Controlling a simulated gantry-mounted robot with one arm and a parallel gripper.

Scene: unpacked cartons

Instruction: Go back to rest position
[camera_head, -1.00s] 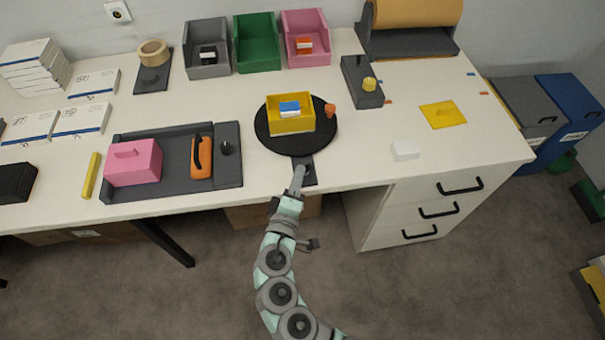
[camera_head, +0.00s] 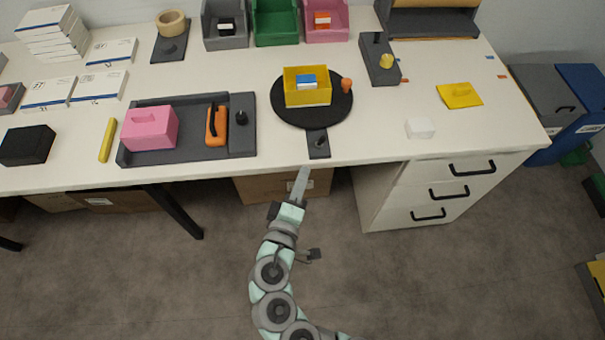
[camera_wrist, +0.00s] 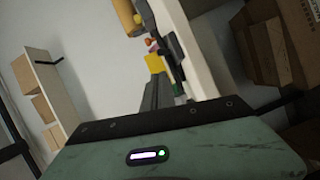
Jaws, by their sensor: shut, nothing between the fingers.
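My gripper (camera_head: 300,184) is in front of the table's front edge, just below the dark tab of the round turntable in the head view. Its fingers are shut with nothing between them. In the wrist view my gripper (camera_wrist: 158,95) points along the table's edge, and the yellow box shows beyond it. The black turntable (camera_head: 330,117) stands on the white table (camera_head: 370,143). The yellow box (camera_head: 308,98) sits on it with a blue and white item inside. My gripper touches none of these.
Grey, green and pink bins stand at the back. White drawers (camera_head: 440,192) are under the table at right. A cardboard box (camera_head: 285,186) lies beneath the table, behind my arm. Floor in front is clear.

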